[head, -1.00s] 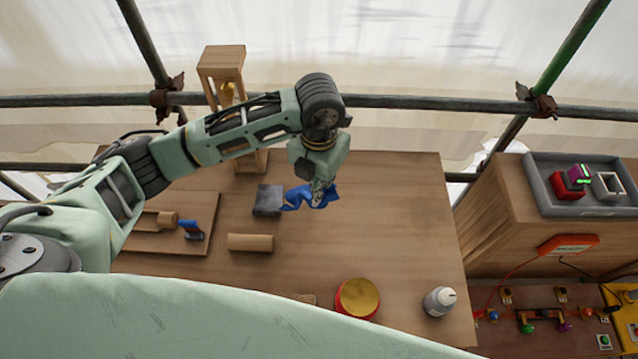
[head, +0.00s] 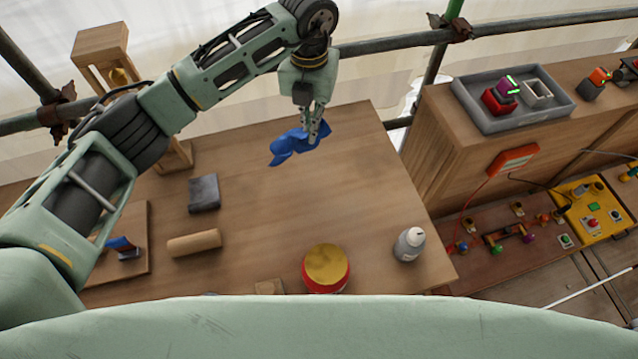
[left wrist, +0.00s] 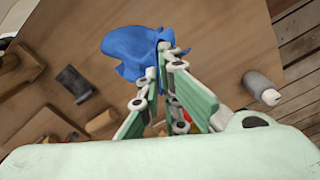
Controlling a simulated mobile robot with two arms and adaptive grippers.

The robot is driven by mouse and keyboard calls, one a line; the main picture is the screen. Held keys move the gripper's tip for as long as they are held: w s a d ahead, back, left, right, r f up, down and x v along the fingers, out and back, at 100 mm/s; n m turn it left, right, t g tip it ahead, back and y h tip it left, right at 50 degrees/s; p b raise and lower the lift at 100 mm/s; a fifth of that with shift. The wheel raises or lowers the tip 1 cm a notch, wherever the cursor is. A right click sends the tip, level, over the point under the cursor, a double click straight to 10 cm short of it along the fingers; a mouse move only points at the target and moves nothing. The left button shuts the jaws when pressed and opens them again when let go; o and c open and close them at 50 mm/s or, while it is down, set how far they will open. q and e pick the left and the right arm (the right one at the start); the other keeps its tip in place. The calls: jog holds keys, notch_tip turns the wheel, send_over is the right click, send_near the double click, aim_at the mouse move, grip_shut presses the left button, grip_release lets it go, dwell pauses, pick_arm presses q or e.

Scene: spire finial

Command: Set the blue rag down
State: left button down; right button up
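The blue rag (head: 295,146) hangs crumpled from my left gripper (head: 312,130) over the back right part of the wooden table (head: 360,210). The left gripper is shut on the rag. In the left wrist view the rag (left wrist: 138,52) bunches at the fingertips (left wrist: 158,62) and spreads to the left of them. The rag looks held above the table top, but I cannot tell how high. My right gripper is not in view.
A wooden frame (head: 100,45) stands at the back left. Clear table lies around the middle.

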pick_arm(q)
jog(key=shift+w+d+f+b, duration=0.6)
jog(key=shift+w+d+f, duration=0.1)
jog(key=shift+d, duration=0.2)
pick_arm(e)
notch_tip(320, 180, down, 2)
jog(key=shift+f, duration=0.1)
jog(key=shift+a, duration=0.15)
